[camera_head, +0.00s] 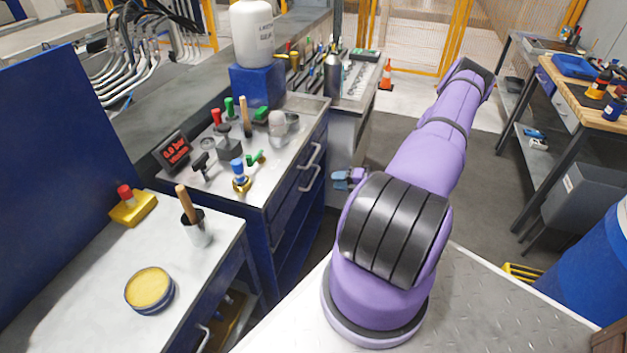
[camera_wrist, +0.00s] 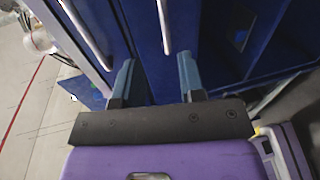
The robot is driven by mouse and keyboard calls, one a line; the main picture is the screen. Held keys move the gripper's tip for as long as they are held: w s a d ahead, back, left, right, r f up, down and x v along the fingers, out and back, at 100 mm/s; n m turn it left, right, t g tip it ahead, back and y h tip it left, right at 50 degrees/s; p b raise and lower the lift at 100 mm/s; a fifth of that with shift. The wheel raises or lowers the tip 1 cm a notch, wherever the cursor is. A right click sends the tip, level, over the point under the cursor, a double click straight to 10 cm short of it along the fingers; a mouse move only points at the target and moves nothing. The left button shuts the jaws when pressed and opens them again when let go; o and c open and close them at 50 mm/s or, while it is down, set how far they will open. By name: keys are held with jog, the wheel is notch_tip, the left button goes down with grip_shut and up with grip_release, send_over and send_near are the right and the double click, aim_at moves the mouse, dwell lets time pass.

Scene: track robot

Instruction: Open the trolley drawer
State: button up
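The blue trolley (camera_head: 238,212) stands left of my arm in the head view, with a grey top. Its right face carries two drawer handles, an upper handle (camera_head: 312,156) and a lower handle (camera_head: 311,179). The drawers look shut. My gripper (camera_head: 342,180), with blue fingers, is just right of this face, partly hidden behind my arm. In the wrist view my gripper (camera_wrist: 156,70) is open and empty, facing the blue drawer fronts (camera_wrist: 140,22). One bar handle (camera_wrist: 164,25) lies ahead between the fingers, apart from them; another handle (camera_wrist: 83,32) lies to the left.
Valves, tools and a red display (camera_head: 172,150) crowd the trolley top. A nearer bench (camera_head: 75,290) bears a yellow-topped tin (camera_head: 150,288). A workbench (camera_head: 575,95) and a blue barrel (camera_head: 595,265) stand right. The floor (camera_head: 480,190) between is open.

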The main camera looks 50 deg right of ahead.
aim_at(312, 180)
jog(key=shift+h, duration=0.3)
jog(key=x, duration=1)
jog(key=shift+w+f, duration=0.2)
jog(key=shift+f, duration=0.05)
jog(key=shift+a, duration=0.1)
grip_shut()
